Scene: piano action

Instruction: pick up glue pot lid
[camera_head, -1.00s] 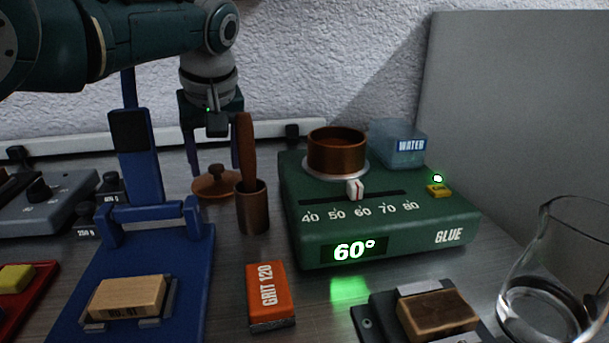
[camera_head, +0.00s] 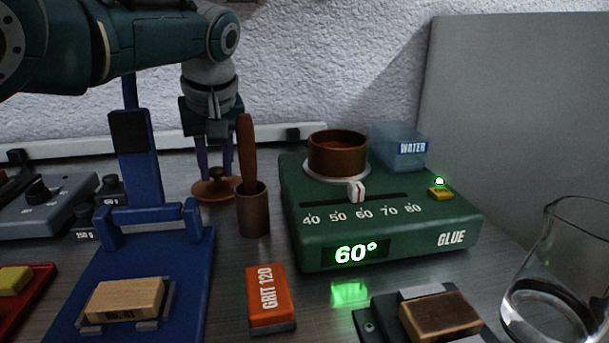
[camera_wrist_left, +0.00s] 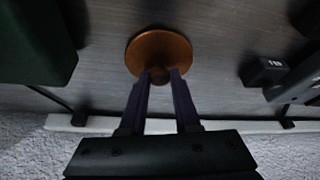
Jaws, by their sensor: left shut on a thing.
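The glue pot lid (camera_head: 217,189) is a copper-coloured disc with a knob, lying on the bench behind the brush holder; it also shows in the left wrist view (camera_wrist_left: 160,50). My left gripper (camera_head: 215,172) points down over the lid, its two fingers shut on the lid's knob. In the left wrist view the fingertips (camera_wrist_left: 159,72) sit at either side of the knob. The copper glue pot (camera_head: 337,154) stands open on the green glue heater (camera_head: 390,225), which reads 60°. My right gripper is not in view.
A brush with a wooden handle stands in a brown holder (camera_head: 254,210) just right of the lid. A blue stand (camera_head: 140,190) is at the left. A water container (camera_head: 398,147) sits behind the heater. An orange grit block (camera_head: 270,296) lies in front.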

